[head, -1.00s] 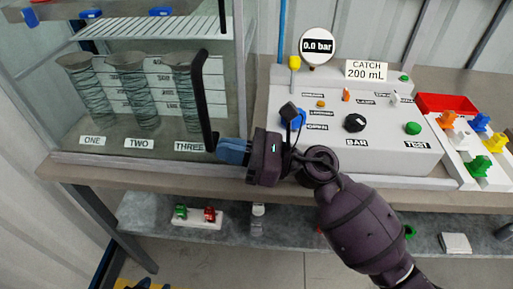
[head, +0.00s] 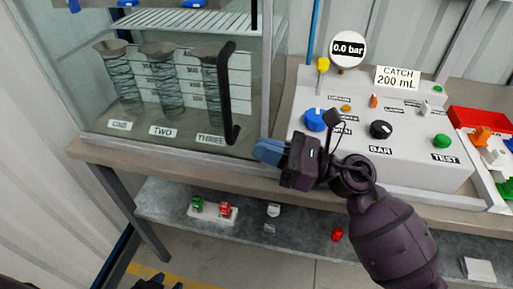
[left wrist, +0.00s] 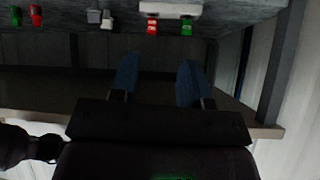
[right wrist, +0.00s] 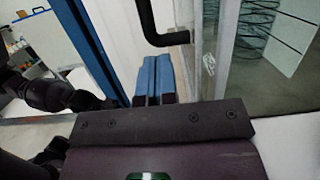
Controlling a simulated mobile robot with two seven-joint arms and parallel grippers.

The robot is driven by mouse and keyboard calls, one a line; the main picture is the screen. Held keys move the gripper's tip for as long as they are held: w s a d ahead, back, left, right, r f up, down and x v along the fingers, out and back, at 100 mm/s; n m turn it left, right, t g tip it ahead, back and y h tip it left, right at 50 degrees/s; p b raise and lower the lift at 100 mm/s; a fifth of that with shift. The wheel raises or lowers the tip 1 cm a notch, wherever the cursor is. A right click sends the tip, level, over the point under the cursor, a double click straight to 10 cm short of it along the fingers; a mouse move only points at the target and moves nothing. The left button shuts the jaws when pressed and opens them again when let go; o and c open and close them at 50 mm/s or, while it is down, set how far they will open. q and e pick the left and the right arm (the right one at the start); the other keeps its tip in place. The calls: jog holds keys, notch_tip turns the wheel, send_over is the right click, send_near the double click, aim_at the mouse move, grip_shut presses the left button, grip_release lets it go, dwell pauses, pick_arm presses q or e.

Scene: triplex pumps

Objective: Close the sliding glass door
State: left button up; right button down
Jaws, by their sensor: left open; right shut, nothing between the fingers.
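The glass cabinet (head: 190,133) stands on the bench at the left. A black bar handle (head: 228,95) of the sliding glass door stands upright in front of the cylinder labelled THREE. The handle's bent end also shows in the right wrist view (right wrist: 165,38). How far open the door is, I cannot tell. My right gripper (head: 262,150) is shut and empty, just right of the handle's lower end and apart from it; its blue fingers show in the right wrist view (right wrist: 152,78). My left gripper (left wrist: 158,80) is open and empty, low by the lower shelf.
A grey control panel (head: 410,165) with knobs and a 0.0 bar gauge (head: 347,48) stands right of the cabinet. A red tray (head: 480,120) lies at the far right. The lower shelf (head: 310,225) holds small red, green and white parts. The bench edge runs beneath my right gripper.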

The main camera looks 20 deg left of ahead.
jog(key=v, duration=0.9)
jog(key=shift+d, duration=0.2)
jog(key=shift+d+f, duration=0.1)
jog(key=shift+d, duration=0.5)
jog(key=s+d+f+n+t+h+p, duration=0.1)
jog(key=d+f+n+t+h, duration=0.25)
jog(key=d+n+t, duration=0.6)
jog(key=s+d+f+n+t+h+p, duration=0.15)
jog(key=n+t+h, duration=0.3)
jog(key=n, duration=0.95)
jog(key=s+d+f+n+t+h+p, duration=0.15)
jog(key=d+f+n+t+h, duration=0.35)
jog(key=n, duration=0.6)
pick_arm(q)
jog(key=shift+t, duration=0.4)
notch_tip(320, 180, up, 6)
jog(key=p, duration=0.3)
jog(key=shift+f, duration=0.15)
pick_arm(e)
jog(key=s+d+f+m+g+h, duration=0.3)
jog(key=s+d+f+m, duration=0.2)
jog(key=s+m, duration=0.3)
jog(key=s+d+f+m+g+h, duration=0.3)
jog(key=s+d+f+m+h, duration=0.1)
jog(key=s+d+f+m, duration=0.2)
jog(key=s+f+m, duration=0.1)
jog(key=s+m, duration=0.1)
jog(key=s, duration=0.1)
jog(key=shift+s+g, duration=0.3)
jog(key=shift+s, duration=0.1)
